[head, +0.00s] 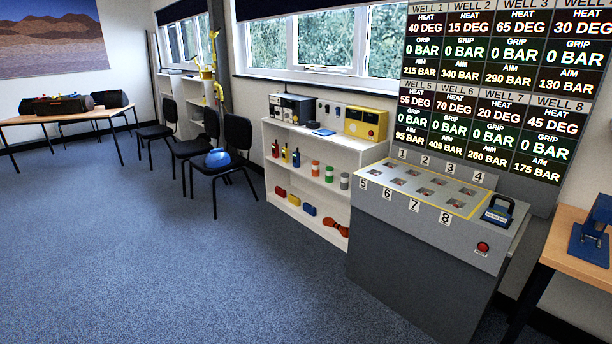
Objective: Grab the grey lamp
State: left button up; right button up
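Neither of my grippers is in the head view, and nothing is seen touching the grey cylinder.
A grey console (400,245) with numbered wells stands right of the shelf unit, close to the grey cylinder. A wooden table (572,250) is at the right. The blue carpet (180,270) in front is clear.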

aim_at(344, 176)
jog(key=u, duration=0.35)
jog(key=i, duration=1.75)
jog(key=z, duration=0.5)
jog(key=i, duration=0.95)
jog(key=z, duration=0.7)
